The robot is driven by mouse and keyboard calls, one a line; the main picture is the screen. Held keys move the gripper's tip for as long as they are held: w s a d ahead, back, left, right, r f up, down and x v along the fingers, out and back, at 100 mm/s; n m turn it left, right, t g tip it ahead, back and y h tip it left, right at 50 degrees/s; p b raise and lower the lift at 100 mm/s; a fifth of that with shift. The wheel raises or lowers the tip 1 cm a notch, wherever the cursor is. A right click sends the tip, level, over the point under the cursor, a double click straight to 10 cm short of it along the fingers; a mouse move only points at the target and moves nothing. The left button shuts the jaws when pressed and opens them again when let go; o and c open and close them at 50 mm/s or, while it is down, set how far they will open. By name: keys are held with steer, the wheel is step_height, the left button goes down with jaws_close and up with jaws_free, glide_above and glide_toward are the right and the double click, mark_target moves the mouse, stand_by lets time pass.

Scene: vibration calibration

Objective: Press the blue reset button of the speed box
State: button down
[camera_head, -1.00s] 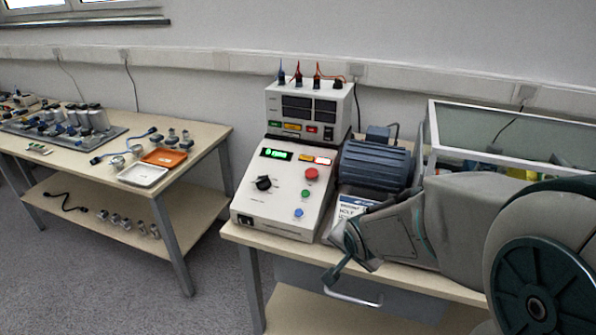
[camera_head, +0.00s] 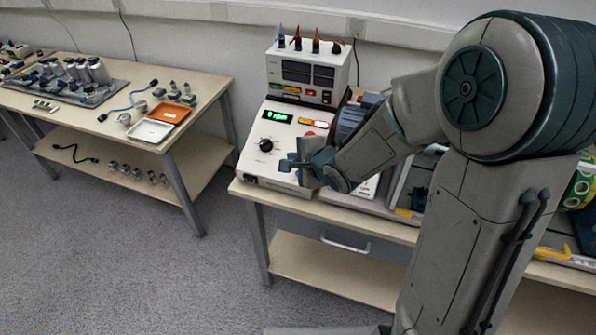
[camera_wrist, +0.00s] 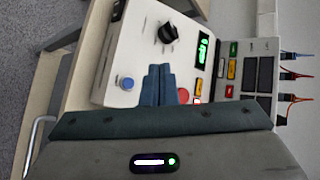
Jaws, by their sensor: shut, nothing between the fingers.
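The speed box (camera_head: 251,165) is a pale box with a sloping panel, a lit green display (camera_head: 277,117) and a black knob (camera_head: 265,145). In the wrist view its blue button (camera_wrist: 126,83) shows just left of my fingers. My gripper (camera_wrist: 158,68) is shut and empty, with its fingertips over the panel between the blue button and the red button (camera_wrist: 184,95). The fingers partly cover the red button and hide the green one.
A power unit (camera_head: 309,73) with red and orange leads stands behind the box. A dark motor (camera_head: 347,122) is to its right, partly behind my arm. The left table holds an orange tray (camera_head: 170,113) and a white tray (camera_head: 150,131). Carpet (camera_head: 130,250) between the tables is clear.

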steer(key=shift+w+d+f+b, duration=0.2)
steer(key=shift+w+f+b, duration=0.4)
steer(key=shift+f+b, duration=0.65)
steer(key=shift+w+d+f+b, duration=0.25)
steer(key=shift+w+f+b, duration=0.35)
steer(key=shift+f+b, duration=0.6)
steer(key=shift+w+d+f+b, duration=0.2)
steer(key=shift+w+f+b, duration=0.4)
steer(key=shift+f+b, duration=0.65)
steer(key=shift+f+p, duration=0.35)
steer(key=shift+w+d+f, duration=0.1)
steer(key=shift+w+f, duration=0.05)
steer(key=shift+f, duration=0.15)
steer(key=shift+w+f, duration=0.15)
steer(key=shift+f, duration=0.2)
steer(key=shift+s+r+p, duration=0.35)
steer(key=shift+r+p, duration=0.35)
steer(key=shift+p, duration=0.2)
